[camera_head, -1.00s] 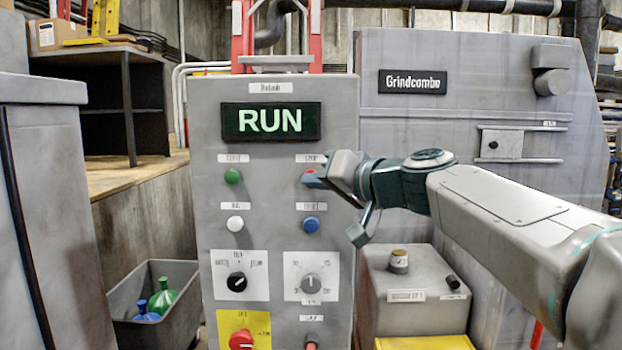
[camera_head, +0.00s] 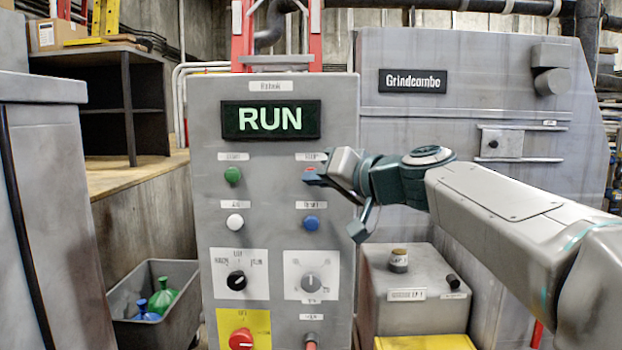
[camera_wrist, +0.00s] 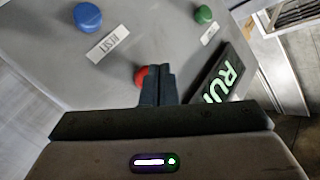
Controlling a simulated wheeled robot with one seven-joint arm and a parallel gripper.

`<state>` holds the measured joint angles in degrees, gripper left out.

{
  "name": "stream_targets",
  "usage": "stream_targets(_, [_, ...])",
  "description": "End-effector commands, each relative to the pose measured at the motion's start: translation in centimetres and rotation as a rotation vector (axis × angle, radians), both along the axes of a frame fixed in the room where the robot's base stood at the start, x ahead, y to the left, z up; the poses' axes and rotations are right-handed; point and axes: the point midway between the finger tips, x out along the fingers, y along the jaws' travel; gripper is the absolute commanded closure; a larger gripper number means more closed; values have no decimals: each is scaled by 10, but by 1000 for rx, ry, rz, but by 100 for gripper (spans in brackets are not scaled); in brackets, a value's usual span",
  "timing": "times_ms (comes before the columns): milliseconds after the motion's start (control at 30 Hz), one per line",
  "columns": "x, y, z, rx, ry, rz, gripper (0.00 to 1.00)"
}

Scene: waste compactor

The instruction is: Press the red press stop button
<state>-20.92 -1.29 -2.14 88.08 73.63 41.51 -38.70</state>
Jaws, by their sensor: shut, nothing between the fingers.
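The grey control panel (camera_head: 270,200) stands upright in front of me. In the head view, the red stop button under the label at upper right is almost fully hidden by my gripper (camera_head: 312,178). The wrist view shows part of the red button (camera_wrist: 141,76) beside and behind my shut fingertips (camera_wrist: 158,70). The fingertips are at or very close to the button; I cannot tell whether they touch it. The fingers hold nothing. The display (camera_head: 271,121) above reads RUN in lit green letters.
A green button (camera_head: 233,175), a white button (camera_head: 235,222) and a blue button (camera_head: 311,223) are nearby on the panel. Dials sit below, with a red knob (camera_head: 241,339) on a yellow plate. The Grindcombo machine (camera_head: 470,140) stands behind at right.

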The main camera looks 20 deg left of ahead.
Motion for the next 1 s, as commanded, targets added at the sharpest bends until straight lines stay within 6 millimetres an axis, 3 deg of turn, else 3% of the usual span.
stream_targets(1000, [9, 2, -1, 1, 2, 0, 100])
